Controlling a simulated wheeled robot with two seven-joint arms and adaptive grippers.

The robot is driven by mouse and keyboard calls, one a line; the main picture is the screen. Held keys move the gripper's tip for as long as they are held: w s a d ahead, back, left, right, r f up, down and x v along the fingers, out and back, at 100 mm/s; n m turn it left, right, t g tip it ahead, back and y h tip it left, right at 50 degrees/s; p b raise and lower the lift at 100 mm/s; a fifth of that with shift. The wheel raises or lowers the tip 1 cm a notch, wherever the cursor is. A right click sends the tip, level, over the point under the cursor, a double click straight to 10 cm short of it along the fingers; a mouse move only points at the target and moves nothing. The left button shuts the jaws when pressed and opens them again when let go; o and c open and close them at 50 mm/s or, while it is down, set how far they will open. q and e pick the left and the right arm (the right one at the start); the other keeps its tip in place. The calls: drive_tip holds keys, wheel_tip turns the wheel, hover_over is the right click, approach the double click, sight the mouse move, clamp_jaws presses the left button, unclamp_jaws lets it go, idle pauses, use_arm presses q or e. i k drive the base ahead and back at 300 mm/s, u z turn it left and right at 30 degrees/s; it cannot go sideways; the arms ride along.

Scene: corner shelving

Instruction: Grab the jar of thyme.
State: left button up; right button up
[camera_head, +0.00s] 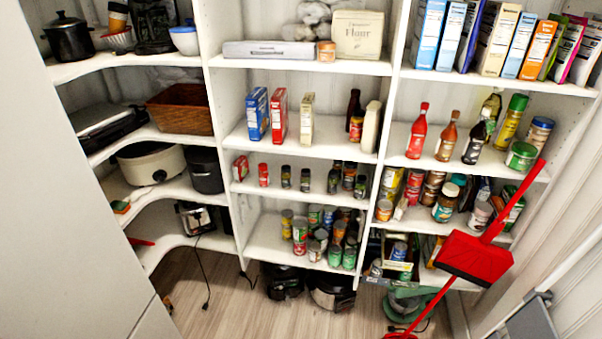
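Several small spice jars stand on the narrow middle shelf (270,191). Their labels are too small to read, so I cannot tell which one is thyme. From left to right there is a red jar (263,175), a dark jar (286,177), another dark jar (305,180), and a group at the right end with a dark-topped jar (332,181) and a jar beside it (360,187). All stand upright. Neither of my grippers is in view.
Boxes (257,114) stand on the shelf above, and cans (300,237) on the shelf below. A red dustpan (474,258) is in front of the right shelves. The wooden floor (225,300) is mostly open at centre left.

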sight(306, 178)
drive_tip(key=u, duration=0.45)
drive_tip(key=i, duration=1.3)
drive_tip(key=u, duration=0.1)
